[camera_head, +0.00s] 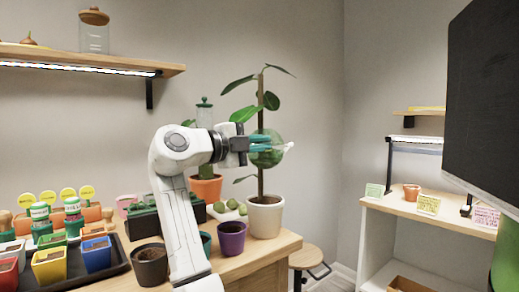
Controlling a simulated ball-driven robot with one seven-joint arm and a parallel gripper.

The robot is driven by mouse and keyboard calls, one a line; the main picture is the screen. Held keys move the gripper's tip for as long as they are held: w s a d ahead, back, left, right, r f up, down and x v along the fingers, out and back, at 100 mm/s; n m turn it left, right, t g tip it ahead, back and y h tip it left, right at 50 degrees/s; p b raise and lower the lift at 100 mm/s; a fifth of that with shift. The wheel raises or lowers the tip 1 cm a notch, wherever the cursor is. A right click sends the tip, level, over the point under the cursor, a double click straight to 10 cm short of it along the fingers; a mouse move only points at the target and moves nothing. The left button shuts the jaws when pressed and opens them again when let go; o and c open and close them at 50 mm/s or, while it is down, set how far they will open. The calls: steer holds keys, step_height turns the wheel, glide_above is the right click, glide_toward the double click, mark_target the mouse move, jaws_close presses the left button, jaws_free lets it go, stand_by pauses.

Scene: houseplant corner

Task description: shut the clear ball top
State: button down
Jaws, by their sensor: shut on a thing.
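A clear, greenish ball (267,156) sits partway up the stem of the tall plant (261,100). It appears to be around the stem, and a pale blue-white tip shows at its right side. My gripper (262,143) reaches in from the left at the ball's height. Its dark fingers with teal tips are shut on the ball, seemingly at its top part. The fingers and the small size hide the seam, so I cannot tell how far the ball top is open.
The plant's white pot (265,217) stands at the wooden table's right end. A purple pot (231,238), a dark pot (150,264) and a terracotta pot (206,188) are nearby. Seedling pots crowd the left. A dark panel (481,95) fills the upper right. Open air lies right of the plant.

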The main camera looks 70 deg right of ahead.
steer(key=shift+f+m+b, duration=0.3)
steer(key=shift+m, duration=0.1)
steer(key=c, duration=1.2)
jaws_free()
steer(key=p+v, duration=0.1)
steer(key=v, duration=1)
steer(key=shift+p, duration=0.3)
steer(key=shift+f, duration=0.1)
